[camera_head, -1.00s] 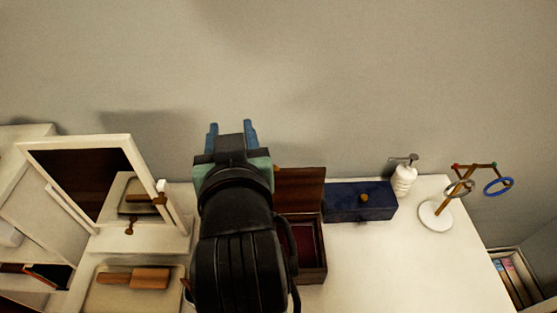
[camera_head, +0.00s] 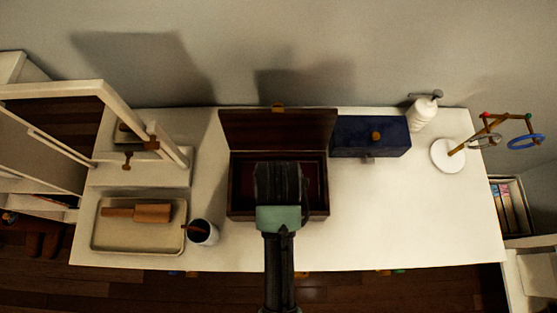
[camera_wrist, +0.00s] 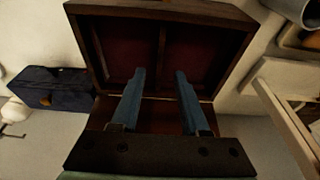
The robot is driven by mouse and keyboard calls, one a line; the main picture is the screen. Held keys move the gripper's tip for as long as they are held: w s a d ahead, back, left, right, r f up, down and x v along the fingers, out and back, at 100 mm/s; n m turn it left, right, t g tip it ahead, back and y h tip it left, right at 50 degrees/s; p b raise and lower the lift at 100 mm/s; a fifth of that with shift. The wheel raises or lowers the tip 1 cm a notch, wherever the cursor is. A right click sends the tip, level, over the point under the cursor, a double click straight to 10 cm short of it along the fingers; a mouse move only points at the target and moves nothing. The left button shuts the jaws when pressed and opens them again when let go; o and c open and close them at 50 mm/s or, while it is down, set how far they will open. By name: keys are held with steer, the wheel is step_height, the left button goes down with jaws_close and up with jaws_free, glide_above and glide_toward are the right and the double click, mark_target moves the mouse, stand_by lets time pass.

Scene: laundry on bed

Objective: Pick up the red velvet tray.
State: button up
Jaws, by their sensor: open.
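The red velvet tray (camera_wrist: 205,58) appears as a dark red, divided lining inside an open wooden box; its edges are hard to tell from the box. A strip of it shows in the head view (camera_head: 313,182) beside my wrist. The wooden box (camera_head: 237,195) stands on the white table with its lid (camera_head: 280,130) raised at the back. My gripper (camera_wrist: 160,74) is open and empty, its two blue fingers apart over the box interior in the wrist view. Whether the fingertips touch the tray I cannot tell. In the head view my wrist hides the fingers and the middle of the box.
A dark blue box (camera_head: 350,138) stands close right of the wooden box. Further right are a white pump bottle (camera_head: 422,112) and a ring stand (camera_head: 447,155). A dark cup (camera_head: 203,232), a shallow tray (camera_head: 110,240) and a framed mirror (camera_head: 125,115) are left. The table's front right is clear.

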steer(key=shift+p+x, duration=0.6)
steer(key=shift+x, duration=2.35)
steer(key=shift+w, duration=0.1)
jaws_close()
